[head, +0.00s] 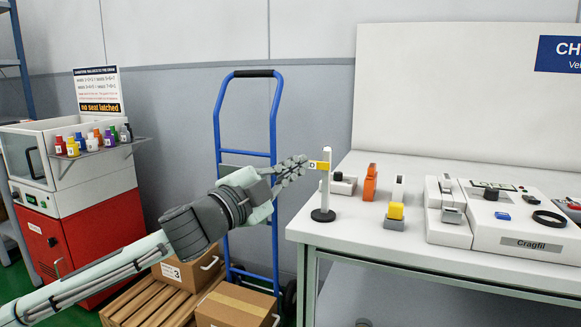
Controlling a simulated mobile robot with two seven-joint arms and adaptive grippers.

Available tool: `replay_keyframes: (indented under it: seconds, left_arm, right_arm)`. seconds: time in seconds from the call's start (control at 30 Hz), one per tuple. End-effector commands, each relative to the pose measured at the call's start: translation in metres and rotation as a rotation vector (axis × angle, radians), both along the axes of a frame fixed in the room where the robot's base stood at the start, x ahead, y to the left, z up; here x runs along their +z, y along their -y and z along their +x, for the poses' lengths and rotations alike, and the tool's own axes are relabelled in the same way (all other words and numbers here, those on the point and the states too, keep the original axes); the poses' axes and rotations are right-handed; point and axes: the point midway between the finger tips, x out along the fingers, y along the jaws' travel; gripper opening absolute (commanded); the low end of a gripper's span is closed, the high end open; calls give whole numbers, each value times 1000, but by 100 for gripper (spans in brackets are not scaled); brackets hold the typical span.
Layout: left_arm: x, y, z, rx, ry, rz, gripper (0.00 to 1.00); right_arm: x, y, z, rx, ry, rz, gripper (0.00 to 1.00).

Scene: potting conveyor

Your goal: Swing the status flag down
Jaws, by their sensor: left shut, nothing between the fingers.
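The status flag (322,166) is a small yellow and white plate with a dark letter. It sticks out level near the top of a white post (325,193) on a round black base. The post stands upright at the left edge of the white table (400,247). My left gripper (304,162) comes in from the left at the flag's height. Its fingers are shut and empty, with the tips right beside the flag's left end. I cannot tell whether they touch it. My right gripper is not in view.
An orange block (370,183), a yellow-topped device (395,212) and a white unit labelled Cragfil (530,243) stand on the table to the right. A blue hand truck (218,125) stands behind my left arm. Cardboard boxes (236,306) lie below it.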

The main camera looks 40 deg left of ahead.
Motion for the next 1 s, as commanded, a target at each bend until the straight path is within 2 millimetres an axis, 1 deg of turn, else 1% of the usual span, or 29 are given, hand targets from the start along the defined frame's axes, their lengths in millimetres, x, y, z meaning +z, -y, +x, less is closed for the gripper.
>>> replay_keyframes:
  seconds: [0.1, 0.2, 0.43, 0.53, 0.8, 1.0]
  left_arm:
    - [5, 0, 13, 3, 2, 1, 0]
    - [6, 1, 21, 2, 2, -1, 0]
    - [7, 2, 35, 3, 0, 2, 0]
    - [-1, -7, 33, 2, -4, 0, 0]
    - [-10, -26, 29, 2, -2, 0, 0]
    - [-13, -31, 27, 1, 0, 1, 0]
  right_arm:
    - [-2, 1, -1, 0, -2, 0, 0]
    - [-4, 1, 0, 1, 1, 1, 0]
    - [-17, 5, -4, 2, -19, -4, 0]
    - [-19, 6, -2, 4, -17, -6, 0]
    - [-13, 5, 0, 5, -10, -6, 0]
    - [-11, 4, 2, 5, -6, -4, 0]
